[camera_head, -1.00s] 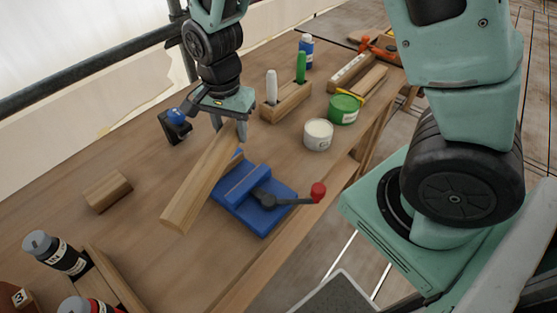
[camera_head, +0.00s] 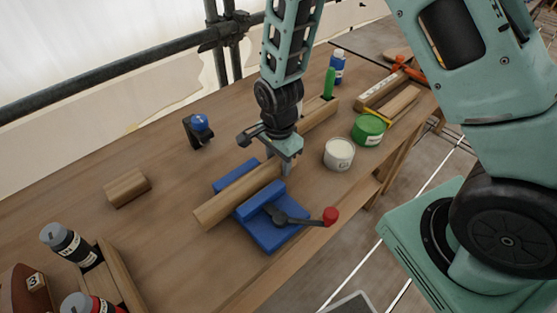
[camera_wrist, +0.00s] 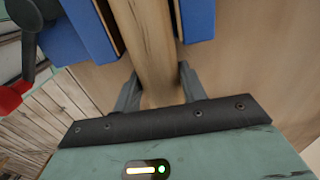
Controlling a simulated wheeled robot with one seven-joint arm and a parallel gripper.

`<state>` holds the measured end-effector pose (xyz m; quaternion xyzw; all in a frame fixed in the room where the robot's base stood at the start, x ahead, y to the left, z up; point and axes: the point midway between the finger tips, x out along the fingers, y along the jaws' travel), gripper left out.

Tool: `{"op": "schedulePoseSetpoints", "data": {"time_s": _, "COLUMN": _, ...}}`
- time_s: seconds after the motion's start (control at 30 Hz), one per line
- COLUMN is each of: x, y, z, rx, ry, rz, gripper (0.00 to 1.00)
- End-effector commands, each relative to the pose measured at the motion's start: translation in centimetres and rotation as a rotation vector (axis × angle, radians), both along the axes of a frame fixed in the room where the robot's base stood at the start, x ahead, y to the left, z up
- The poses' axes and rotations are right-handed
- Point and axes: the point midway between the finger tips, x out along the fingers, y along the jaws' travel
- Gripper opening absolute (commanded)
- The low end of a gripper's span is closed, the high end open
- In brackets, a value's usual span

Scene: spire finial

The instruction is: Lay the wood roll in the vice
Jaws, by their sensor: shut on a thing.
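The wood roll (camera_head: 224,202) is a long light-brown bar. My gripper (camera_head: 287,168) is shut on its far end. In the wrist view the wood roll (camera_wrist: 147,45) runs from between my two fingers (camera_wrist: 158,92) out between the blue jaws of the vice (camera_wrist: 197,18). In the head view the blue vice (camera_head: 266,236) sits on the bench, with the roll lying along the gap between its jaws and its near end sticking out past them. I cannot tell whether the roll touches the vice bed.
The vice's dark handle with red knob (camera_head: 330,216) points right. A white tin (camera_head: 339,154) and green tin (camera_head: 368,130) stand to the right. A short wood block (camera_head: 127,188) lies left. A black holder with a blue ball (camera_head: 199,124) stands behind. Bench between is clear.

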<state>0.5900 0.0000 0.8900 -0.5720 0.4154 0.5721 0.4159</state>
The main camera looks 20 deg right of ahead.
Motion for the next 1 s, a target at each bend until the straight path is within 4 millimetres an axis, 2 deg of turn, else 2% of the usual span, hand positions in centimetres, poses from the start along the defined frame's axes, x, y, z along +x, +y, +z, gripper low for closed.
{"op": "schedulePoseSetpoints", "data": {"time_s": 0.43, "x": 0.0, "y": 0.0, "z": -0.9, "rx": 0.001, "ry": 0.000, "rz": 0.000, "gripper": 0.12}}
{"op": "schedulePoseSetpoints", "data": {"time_s": 0.47, "x": 0.0, "y": 0.0, "z": -0.8, "rx": 0.001, "ry": -0.001, "rz": 0.000, "gripper": 0.50}}
{"op": "schedulePoseSetpoints", "data": {"time_s": 0.5, "x": 0.0, "y": 0.0, "z": -0.7, "rx": 0.001, "ry": -0.001, "rz": 0.000, "gripper": 0.61}}
{"op": "schedulePoseSetpoints", "data": {"time_s": 0.53, "x": 0.0, "y": 0.0, "z": -0.7, "rx": 0.000, "ry": 0.000, "rz": 0.000, "gripper": 0.63}}
{"op": "schedulePoseSetpoints", "data": {"time_s": 0.8, "x": 0.0, "y": 0.0, "z": -0.6, "rx": 0.001, "ry": 0.000, "rz": 0.001, "gripper": 0.63}}
{"op": "schedulePoseSetpoints", "data": {"time_s": 1.0, "x": 0.1, "y": 0.0, "z": 1.0, "rx": 0.001, "ry": -0.004, "rz": 0.000, "gripper": 0.63}}
